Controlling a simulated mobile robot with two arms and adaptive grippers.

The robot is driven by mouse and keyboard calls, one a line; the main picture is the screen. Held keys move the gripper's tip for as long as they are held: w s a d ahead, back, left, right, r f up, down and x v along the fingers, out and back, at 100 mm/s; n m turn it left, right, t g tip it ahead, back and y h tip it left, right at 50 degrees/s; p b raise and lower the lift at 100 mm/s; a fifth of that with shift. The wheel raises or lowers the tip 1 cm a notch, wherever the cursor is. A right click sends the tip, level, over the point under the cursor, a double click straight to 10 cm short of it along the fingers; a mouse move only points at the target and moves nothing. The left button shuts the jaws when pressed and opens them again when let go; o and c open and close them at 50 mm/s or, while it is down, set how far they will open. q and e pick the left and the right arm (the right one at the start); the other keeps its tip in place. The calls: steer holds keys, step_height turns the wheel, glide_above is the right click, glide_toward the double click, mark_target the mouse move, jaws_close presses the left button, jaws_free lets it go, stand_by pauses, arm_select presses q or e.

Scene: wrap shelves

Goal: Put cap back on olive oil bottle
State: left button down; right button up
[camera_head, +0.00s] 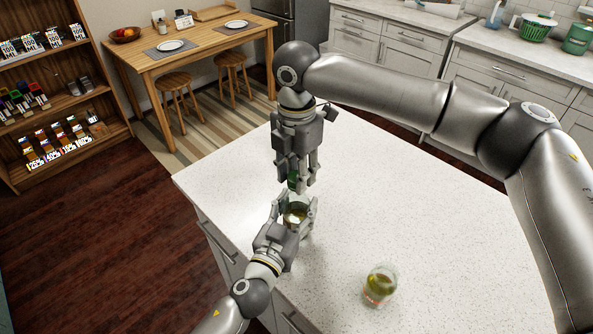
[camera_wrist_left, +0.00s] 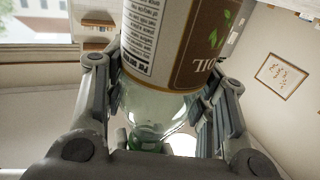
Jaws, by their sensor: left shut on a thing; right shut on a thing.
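The olive oil bottle (camera_head: 296,214) is clear glass with yellowish oil, held over the near left part of the white island. My left gripper (camera_head: 294,206) is shut around it. In the left wrist view the bottle (camera_wrist_left: 180,45) shows a brown and white label between the fingers (camera_wrist_left: 165,100). My right gripper (camera_head: 298,180) is directly above the bottle, pointing down, shut on a small dark green cap (camera_head: 293,182). The cap is close over the bottle's top; I cannot tell whether they touch. A green piece also shows low in the left wrist view (camera_wrist_left: 147,140).
A glass jar with yellow-green contents (camera_head: 380,285) stands on the white island top (camera_head: 450,240), right of the bottle. The island top around it is clear. A wooden dining table (camera_head: 190,48) with stools and a product shelf (camera_head: 55,100) are farther back.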

steer(key=m, duration=0.8)
steer(key=shift+f, duration=0.1)
steer(key=m, duration=0.6)
steer(key=shift+m, duration=0.4)
steer(key=m, duration=1.2)
steer(key=shift+m, duration=0.3)
steer(key=o, duration=1.2)
step_height(320, 180, up, 12)
